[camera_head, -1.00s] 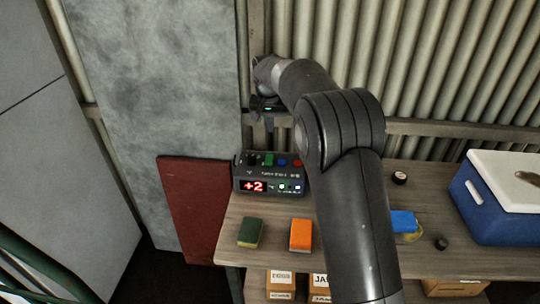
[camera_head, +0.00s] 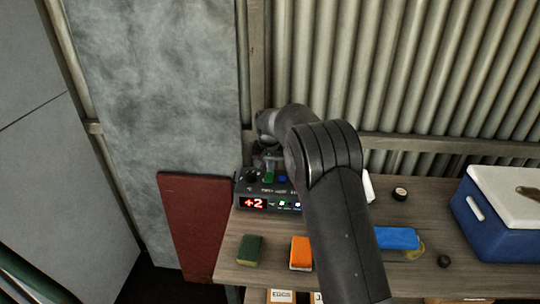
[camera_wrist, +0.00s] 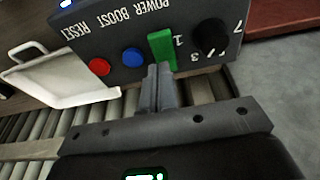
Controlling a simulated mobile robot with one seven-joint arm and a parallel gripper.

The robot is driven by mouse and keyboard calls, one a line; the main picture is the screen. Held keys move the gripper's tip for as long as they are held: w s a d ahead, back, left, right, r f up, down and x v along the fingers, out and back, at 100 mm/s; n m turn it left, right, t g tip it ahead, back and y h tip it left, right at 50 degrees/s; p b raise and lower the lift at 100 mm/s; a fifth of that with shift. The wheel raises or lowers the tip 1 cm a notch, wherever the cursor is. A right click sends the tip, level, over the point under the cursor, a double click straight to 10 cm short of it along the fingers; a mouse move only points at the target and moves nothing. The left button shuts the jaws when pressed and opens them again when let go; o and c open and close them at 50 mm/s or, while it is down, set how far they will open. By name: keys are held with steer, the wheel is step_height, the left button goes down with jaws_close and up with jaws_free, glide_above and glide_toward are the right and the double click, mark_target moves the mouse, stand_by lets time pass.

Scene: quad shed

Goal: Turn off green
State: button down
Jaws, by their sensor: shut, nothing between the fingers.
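A dark control box (camera_head: 241,190) stands at the back left of the bench, its display reading a red "+2". In the wrist view the box (camera_wrist: 120,20) appears upside down, with a green switch (camera_wrist: 161,46), a blue button (camera_wrist: 132,57), a red button (camera_wrist: 99,67) and a black knob (camera_wrist: 210,37). The green switch is near the word POWER. My gripper (camera_wrist: 158,72) is shut and empty, its fingertips at the near edge of the green switch. I cannot tell whether they touch it. In the head view my gripper (camera_head: 268,160) is just above the box's back.
A blue item (camera_head: 397,238) and a blue-white cooler (camera_head: 500,215) are to the right. A white tray (camera_wrist: 70,88) is beside the box. A corrugated wall (camera_head: 420,70) rises behind.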

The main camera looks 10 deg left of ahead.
mark_target(270, 179)
steer(key=shift+s+f, duration=0.2)
steer(key=shift+f, duration=1)
steer(key=shift+s+f, duration=0.3)
steer(key=shift+f, duration=0.25)
steer(key=shift+w+r, duration=0.1)
steer(key=shift+w+r, duration=0.3)
steer(key=shift+w, duration=0.35)
